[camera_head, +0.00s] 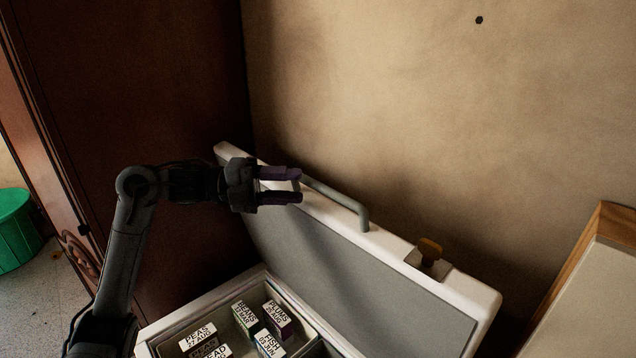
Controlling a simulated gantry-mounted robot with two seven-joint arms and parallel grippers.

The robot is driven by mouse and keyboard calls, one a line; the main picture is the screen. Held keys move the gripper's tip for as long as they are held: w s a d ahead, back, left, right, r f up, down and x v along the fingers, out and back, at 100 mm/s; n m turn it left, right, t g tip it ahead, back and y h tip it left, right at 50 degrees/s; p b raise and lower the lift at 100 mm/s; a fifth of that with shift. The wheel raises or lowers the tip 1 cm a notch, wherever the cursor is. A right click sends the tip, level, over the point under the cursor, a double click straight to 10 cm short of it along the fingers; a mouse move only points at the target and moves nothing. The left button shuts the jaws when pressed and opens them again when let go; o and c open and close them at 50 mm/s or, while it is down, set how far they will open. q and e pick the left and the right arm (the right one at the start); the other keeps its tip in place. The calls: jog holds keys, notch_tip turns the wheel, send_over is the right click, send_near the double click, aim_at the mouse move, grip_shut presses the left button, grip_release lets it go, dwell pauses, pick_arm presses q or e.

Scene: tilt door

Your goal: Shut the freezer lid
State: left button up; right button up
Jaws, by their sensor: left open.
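The freezer lid (335,268) stands raised and tilted back at the rear of the freezer (180,318). It has a white rim and a grey inner panel. A grey bar handle (345,199) sits on its upper edge, and a brass-coloured latch (429,251) is to the right of it. My left gripper (299,186) is open. Its two purple fingers point right, level with the handle's left end, which shows at the fingertips; I cannot tell whether they touch it. My right gripper is not in view.
Several labelled boxes (274,318) lie inside the open freezer. A dark wooden cabinet (150,80) stands at the left, with a green bin (14,230) beyond it. A plain wall (430,120) is behind the lid. A wood-edged panel (600,260) is at the right.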

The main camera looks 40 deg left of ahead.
aim_at(318, 183)
pick_arm(q)
jog(key=shift+p+x, duration=0.6)
jog(key=shift+x, duration=2.3)
jog(key=shift+c, duration=0.3)
grip_shut()
